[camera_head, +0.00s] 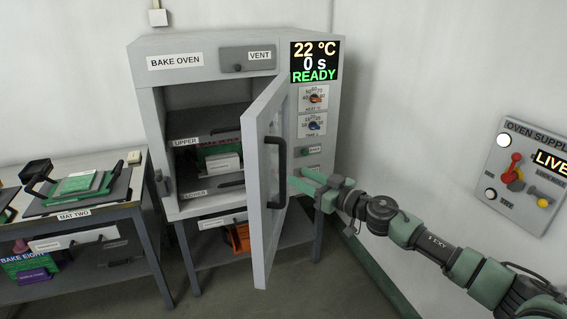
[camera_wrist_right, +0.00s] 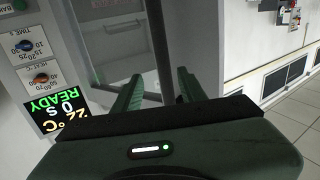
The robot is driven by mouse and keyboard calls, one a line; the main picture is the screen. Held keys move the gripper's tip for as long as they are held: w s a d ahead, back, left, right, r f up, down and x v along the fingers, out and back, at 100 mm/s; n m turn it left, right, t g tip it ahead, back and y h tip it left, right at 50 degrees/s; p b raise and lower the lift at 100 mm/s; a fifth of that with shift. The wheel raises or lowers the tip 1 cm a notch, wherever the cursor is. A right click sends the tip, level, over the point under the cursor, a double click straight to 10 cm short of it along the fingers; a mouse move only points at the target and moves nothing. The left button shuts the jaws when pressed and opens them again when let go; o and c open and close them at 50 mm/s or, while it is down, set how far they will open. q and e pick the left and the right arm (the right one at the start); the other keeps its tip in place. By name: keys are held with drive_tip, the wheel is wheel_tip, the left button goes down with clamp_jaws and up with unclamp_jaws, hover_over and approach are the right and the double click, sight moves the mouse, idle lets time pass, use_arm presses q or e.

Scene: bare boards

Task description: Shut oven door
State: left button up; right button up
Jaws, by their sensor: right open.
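The grey bake oven (camera_head: 205,45) stands against the back wall. Its door (camera_head: 264,200) is open and swung out toward me, hinged on the right of the oven opening. A dark vertical handle (camera_head: 280,172) is on the door's outer face. My right gripper (camera_head: 298,183) is open, just right of the handle on the door's outer side. In the right wrist view its two green fingers (camera_wrist_right: 158,90) are spread, with the dark handle bar (camera_wrist_right: 158,40) seen between and beyond them. I cannot tell if they touch it. My left gripper is not in view.
Inside the oven are shelves marked UPPER and LOWER (camera_head: 195,193), with a green and white item (camera_head: 222,162). The display (camera_head: 314,62) reads 22 °C, 0 s, READY. A table (camera_head: 130,212) stands left; a wall supply panel (camera_head: 525,175) is right. An orange item (camera_head: 239,238) lies below.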

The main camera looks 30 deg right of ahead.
sight(285, 170)
drive_tip(key=shift+w+a+r+p, duration=0.2)
drive_tip(key=shift+w+a+r, duration=0.15)
drive_tip(key=shift+w, duration=0.15)
drive_tip(key=shift+w+a+r+p, duration=0.2)
drive_tip(key=shift+w+a, duration=0.1)
drive_tip(key=shift+w, duration=0.15)
drive_tip(key=x, duration=0.5)
drive_tip(key=shift+f+p, duration=0.35)
drive_tip(key=shift+p, duration=0.05)
drive_tip(key=shift+d, duration=0.1)
clamp_jaws()
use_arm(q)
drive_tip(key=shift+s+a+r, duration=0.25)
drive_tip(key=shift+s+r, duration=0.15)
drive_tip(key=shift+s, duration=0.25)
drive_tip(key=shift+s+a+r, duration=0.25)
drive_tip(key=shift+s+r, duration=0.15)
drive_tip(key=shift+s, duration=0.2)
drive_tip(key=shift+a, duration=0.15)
